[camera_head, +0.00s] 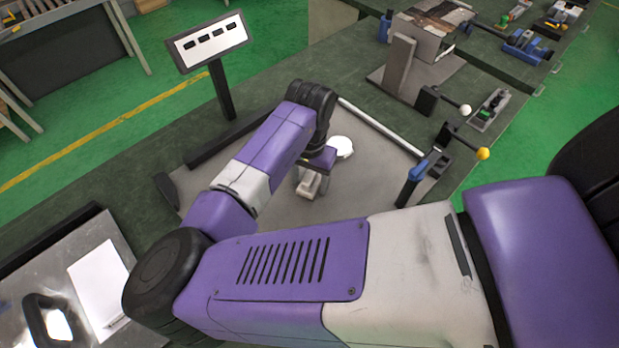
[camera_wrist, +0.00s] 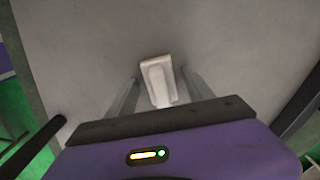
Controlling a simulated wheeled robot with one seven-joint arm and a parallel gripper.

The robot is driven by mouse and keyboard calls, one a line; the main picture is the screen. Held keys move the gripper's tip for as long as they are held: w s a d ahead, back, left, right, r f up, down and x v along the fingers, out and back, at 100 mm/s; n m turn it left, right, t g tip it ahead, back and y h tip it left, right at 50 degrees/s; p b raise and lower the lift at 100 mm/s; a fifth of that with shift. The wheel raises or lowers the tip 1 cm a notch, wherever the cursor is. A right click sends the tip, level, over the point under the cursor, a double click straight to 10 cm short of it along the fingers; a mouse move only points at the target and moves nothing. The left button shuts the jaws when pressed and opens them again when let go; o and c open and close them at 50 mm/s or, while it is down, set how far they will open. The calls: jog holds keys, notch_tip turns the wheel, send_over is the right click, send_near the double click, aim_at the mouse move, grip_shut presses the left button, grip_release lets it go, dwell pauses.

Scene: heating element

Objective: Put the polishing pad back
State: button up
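My gripper (camera_head: 314,172) points down over the grey board on the green bench. In the wrist view my gripper (camera_wrist: 161,80) has its two fingers apart, one on each side of a pale block with a narrower neck (camera_wrist: 157,74). A gap shows between the block and each finger. This block (camera_head: 309,186) also shows below the gripper in the head view; it may be the polishing pad, but I cannot tell for sure. Whether it rests on the board is unclear.
A panel on a post (camera_head: 211,42) stands at the back left. A blue-handled clamp (camera_head: 415,173) and yellow-knobbed lever (camera_head: 482,153) stand to the right. A metal tray (camera_head: 30,288) with white paper (camera_head: 100,285) is at the lower left. My arm hides much of the bench front.

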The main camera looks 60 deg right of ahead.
aim_at(309, 177)
notch_tip(309, 177, up, 12)
jog(key=shift+r+b, duration=0.15)
jog(key=shift+b, duration=0.2)
dwell(0.4)
dwell(0.5)
